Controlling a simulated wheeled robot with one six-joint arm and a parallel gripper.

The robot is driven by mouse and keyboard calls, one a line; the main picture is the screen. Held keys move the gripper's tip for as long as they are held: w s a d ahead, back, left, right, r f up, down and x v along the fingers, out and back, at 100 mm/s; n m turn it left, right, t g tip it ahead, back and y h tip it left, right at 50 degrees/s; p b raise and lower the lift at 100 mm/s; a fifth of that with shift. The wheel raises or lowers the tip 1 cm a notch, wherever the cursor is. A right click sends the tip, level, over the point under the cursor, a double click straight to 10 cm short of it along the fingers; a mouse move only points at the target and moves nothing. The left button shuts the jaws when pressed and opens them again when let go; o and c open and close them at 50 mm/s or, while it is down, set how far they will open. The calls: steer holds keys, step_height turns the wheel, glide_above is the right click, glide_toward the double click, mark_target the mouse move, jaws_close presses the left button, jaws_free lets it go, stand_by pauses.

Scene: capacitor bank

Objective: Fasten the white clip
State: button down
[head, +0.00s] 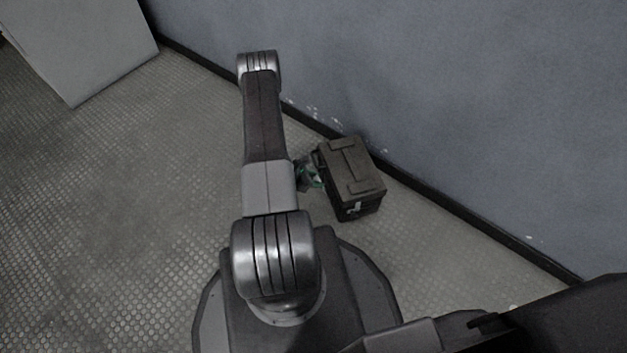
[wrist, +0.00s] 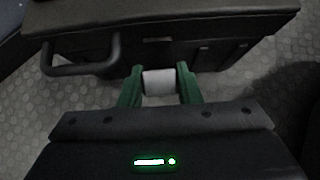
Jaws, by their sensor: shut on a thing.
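The white clip (wrist: 159,83) shows in the wrist view between the two green fingers of my gripper (wrist: 160,86). The fingers are shut on it, one on each side. It sits at the front of a dark box (wrist: 200,18), just below the box's lid edge. In the head view the dark box (head: 352,168) stands on the floor by the wall. A small white piece (head: 354,209) shows on its near end. My gripper (head: 314,176) is at the box's left side there, mostly hidden behind my arm, with a bit of green showing.
A dark handle (wrist: 82,58) sticks out from the box, left of the clip. A blue-grey wall (head: 470,110) with a dark skirting runs close behind the box. A pale grey cabinet (head: 85,45) stands at the far left. The textured floor (head: 110,200) is clear on the left.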

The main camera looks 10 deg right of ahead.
steer(key=shift+d+r, duration=0.1)
stand_by(0.3)
steer(key=c, duration=1)
jaws_free()
steer(key=shift+c, duration=0.2)
steer(key=p+v, duration=0.3)
steer(key=v, duration=1.1)
steer(key=shift+p, duration=0.4)
